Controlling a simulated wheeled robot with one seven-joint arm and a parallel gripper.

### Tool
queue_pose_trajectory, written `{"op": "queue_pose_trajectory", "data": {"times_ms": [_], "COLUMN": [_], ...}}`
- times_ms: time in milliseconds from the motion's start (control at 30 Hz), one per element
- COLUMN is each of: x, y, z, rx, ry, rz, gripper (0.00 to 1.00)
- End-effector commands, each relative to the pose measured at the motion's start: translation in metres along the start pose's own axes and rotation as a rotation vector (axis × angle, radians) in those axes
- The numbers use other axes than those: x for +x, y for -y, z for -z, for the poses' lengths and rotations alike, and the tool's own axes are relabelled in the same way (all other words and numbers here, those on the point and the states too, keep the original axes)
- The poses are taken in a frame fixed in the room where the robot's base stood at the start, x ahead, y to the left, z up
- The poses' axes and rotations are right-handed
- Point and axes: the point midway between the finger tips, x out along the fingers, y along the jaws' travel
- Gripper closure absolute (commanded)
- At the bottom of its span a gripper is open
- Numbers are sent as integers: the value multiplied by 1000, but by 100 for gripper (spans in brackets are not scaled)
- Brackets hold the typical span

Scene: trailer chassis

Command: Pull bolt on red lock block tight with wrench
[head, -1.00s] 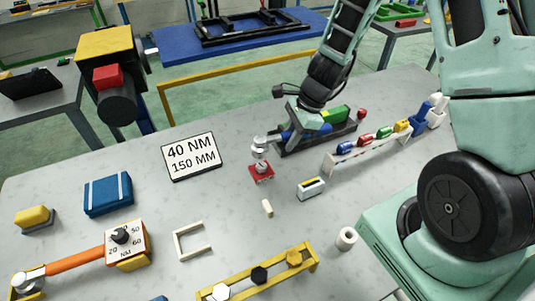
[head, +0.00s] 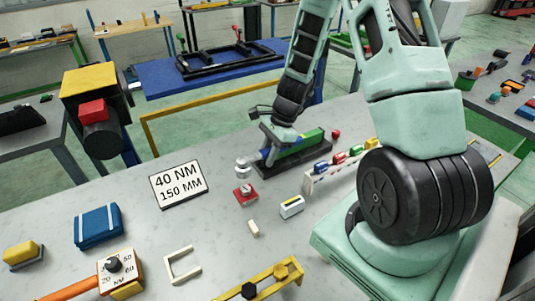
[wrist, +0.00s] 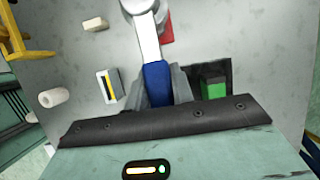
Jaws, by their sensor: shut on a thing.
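My gripper (head: 270,142) is shut on the blue handle of a wrench (wrist: 155,80). The wrench's pale metal shaft and round head point away from me at the top of the wrist view, where the head is partly cut off. In the head view the wrench head (head: 242,166) shows just above and behind the red lock block (head: 246,199) in the picture. A metal bolt (head: 245,188) stands on top of the block. The head looks apart from the bolt, but I cannot tell the exact gap. In the wrist view the red block (wrist: 168,28) is mostly hidden behind the wrench.
A dark tray with a green piece (head: 312,136) lies beside my gripper. A sign reading 40 NM 150 MM (head: 178,184) stands to the left. A white block with a yellow stripe (head: 291,207) and a small peg (head: 253,228) lie nearby. A coloured-block rack (head: 335,172) is at right.

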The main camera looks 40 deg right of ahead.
Motion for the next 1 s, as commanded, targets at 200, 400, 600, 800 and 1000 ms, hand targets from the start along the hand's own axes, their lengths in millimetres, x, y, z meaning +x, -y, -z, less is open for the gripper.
{"op": "queue_pose_trajectory", "data": {"times_ms": [200, 400, 600, 800, 1000], "x": [15, 32, 49, 58, 59], "y": [0, 0, 0, 0, 0], "z": [6, 13, 20, 24, 24], "rx": [0, 0, 1, 1, 1], "ry": [0, 0, 1, 1, 1], "rz": [1, 1, 0, 1, 1], "gripper": [100, 100, 100, 100, 100]}}
